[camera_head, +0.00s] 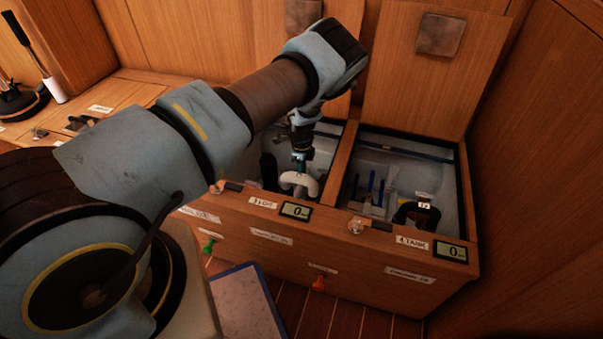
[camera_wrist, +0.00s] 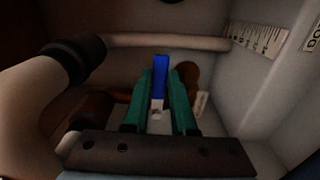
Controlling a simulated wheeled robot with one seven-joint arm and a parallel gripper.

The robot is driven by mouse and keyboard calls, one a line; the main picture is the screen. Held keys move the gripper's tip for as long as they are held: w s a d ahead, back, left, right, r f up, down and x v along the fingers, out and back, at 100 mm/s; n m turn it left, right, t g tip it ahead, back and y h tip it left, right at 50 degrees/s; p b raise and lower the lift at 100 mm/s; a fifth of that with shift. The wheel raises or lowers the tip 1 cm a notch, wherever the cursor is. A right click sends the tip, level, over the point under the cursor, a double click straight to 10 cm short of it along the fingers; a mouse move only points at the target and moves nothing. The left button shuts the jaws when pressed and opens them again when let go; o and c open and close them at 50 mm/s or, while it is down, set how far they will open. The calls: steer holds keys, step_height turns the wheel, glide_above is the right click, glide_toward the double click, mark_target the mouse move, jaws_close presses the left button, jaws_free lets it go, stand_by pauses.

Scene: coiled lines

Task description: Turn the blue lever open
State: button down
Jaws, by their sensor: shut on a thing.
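The blue lever (camera_wrist: 160,68) shows in the wrist view as a short upright blue bar between the green fingers of my gripper (camera_wrist: 160,85). The fingers are shut on it, one on each side. In the head view my gripper (camera_head: 301,165) reaches down into the left open compartment, near a white curved pipe (camera_head: 299,183). The lever itself cannot be made out there.
A pale pipe with a black collar (camera_wrist: 75,58) curves past the left and behind the lever. A ruler strip (camera_wrist: 258,38) is on the compartment wall at right. The right compartment, labelled 4 TANK (camera_head: 412,242), is open, with blue-handled parts inside. Wooden dividers and rims surround both compartments.

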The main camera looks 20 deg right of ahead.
steer(key=w+d+m+b, duration=0.2)
steer(key=d+m, duration=0.3)
steer(key=m, duration=0.5)
steer(key=shift+d+b, duration=0.3)
steer(key=shift+d, duration=0.05)
stand_by(0.3)
steer(key=c, duration=0.7)
jaws_free()
